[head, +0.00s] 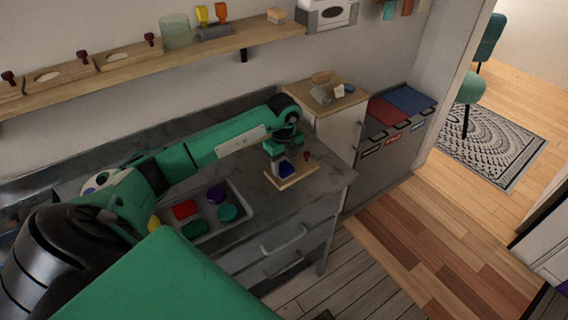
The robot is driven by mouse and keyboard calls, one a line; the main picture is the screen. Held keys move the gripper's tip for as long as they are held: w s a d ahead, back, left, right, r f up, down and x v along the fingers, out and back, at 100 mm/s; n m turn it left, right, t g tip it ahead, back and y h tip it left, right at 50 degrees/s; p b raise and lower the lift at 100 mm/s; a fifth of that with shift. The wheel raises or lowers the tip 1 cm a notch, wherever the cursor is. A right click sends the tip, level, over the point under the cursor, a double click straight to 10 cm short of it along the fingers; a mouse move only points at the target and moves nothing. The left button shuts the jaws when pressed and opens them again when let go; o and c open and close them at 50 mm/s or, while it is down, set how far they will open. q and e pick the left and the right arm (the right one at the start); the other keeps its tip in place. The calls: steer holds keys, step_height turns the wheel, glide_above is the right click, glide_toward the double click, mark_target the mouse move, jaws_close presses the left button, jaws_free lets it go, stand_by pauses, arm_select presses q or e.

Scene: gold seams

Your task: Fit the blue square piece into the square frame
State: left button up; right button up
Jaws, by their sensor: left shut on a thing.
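The blue square piece (287,170) is small in the head view, at the tip of my left gripper (281,159). The gripper points down and is shut on the piece. The piece is over or on a light wooden board (300,173), which looks like the square frame and lies near the right end of the grey counter. I cannot tell whether the piece touches the board or sits in its opening; the gripper and piece cover that part. A dark red knob (306,156) shows at the board's far right. My right gripper is not in view.
A grey tray (240,203) on the counter holds red (185,209), purple (217,194), green (195,229) and teal (228,212) pieces. A wooden shelf (150,57) runs along the wall above my arm. A small cabinet (338,127) stands right of the counter.

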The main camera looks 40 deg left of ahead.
arm_select(q)
steer(key=shift+f, duration=0.4)
stand_by(0.3)
steer(key=o, duration=1.2)
steer(key=shift+r+p, duration=2.3)
steer(key=shift+r, duration=1.25)
